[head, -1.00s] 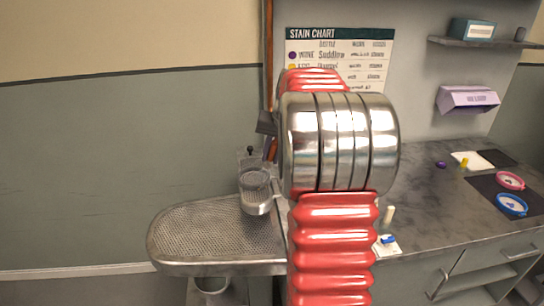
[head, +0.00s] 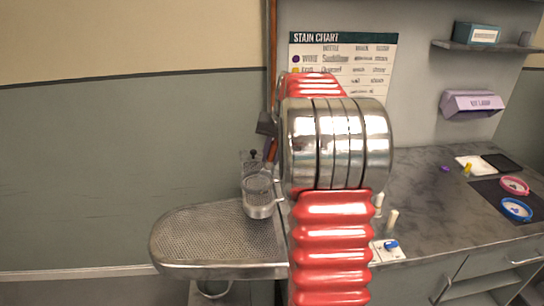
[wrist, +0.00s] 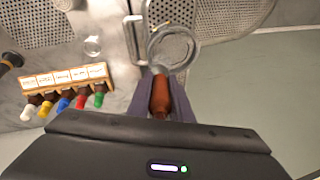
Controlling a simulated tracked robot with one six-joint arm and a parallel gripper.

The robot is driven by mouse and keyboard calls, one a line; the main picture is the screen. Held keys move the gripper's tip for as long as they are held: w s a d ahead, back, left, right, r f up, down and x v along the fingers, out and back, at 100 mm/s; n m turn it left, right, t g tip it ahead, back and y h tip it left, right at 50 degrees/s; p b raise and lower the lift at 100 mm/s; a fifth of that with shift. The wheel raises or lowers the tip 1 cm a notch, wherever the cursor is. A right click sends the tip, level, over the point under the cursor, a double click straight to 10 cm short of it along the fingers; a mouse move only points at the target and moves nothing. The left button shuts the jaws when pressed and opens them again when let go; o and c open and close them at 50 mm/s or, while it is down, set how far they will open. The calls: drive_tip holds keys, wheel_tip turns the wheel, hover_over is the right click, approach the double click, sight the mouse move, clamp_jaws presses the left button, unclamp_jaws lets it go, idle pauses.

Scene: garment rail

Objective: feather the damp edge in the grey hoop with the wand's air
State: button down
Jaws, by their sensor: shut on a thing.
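My gripper shows in the wrist view (wrist: 160,97), with its jaws closed around a red-brown handle (wrist: 160,92), which looks like the wand's. In the head view the dark gripper (head: 265,124) is mostly behind my red arm, and the red-brown handle (head: 271,150) shows below it. A grey metal ring (wrist: 194,50) lies just past the handle in the wrist view; I cannot tell whether it is the grey hoop. In the head view a metal cup-like piece (head: 258,210) stands at the perforated board (head: 205,235). No damp edge can be made out.
Bottles with coloured caps (wrist: 64,103) stand in a labelled rack in the wrist view. On the counter (head: 425,210) are a pink hoop (head: 514,186), a blue hoop (head: 516,209) and a white pad with a blue item (head: 388,249). The wall is behind the board.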

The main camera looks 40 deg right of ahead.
drive_tip(key=shift+w+a, duration=0.2)
drive_tip(key=shift+w, duration=0.3)
drive_tip(key=shift+w+a, duration=0.2)
drive_tip(key=shift+w, duration=0.3)
drive_tip(key=shift+w+a, duration=0.1)
drive_tip(key=shift+w+a, duration=0.65)
drive_tip(key=shift+a, duration=0.25)
drive_tip(key=shift+a, duration=1.25)
drive_tip(key=shift+s+a, duration=0.1)
drive_tip(key=shift+s+a, duration=0.7)
drive_tip(key=shift+a, duration=0.15)
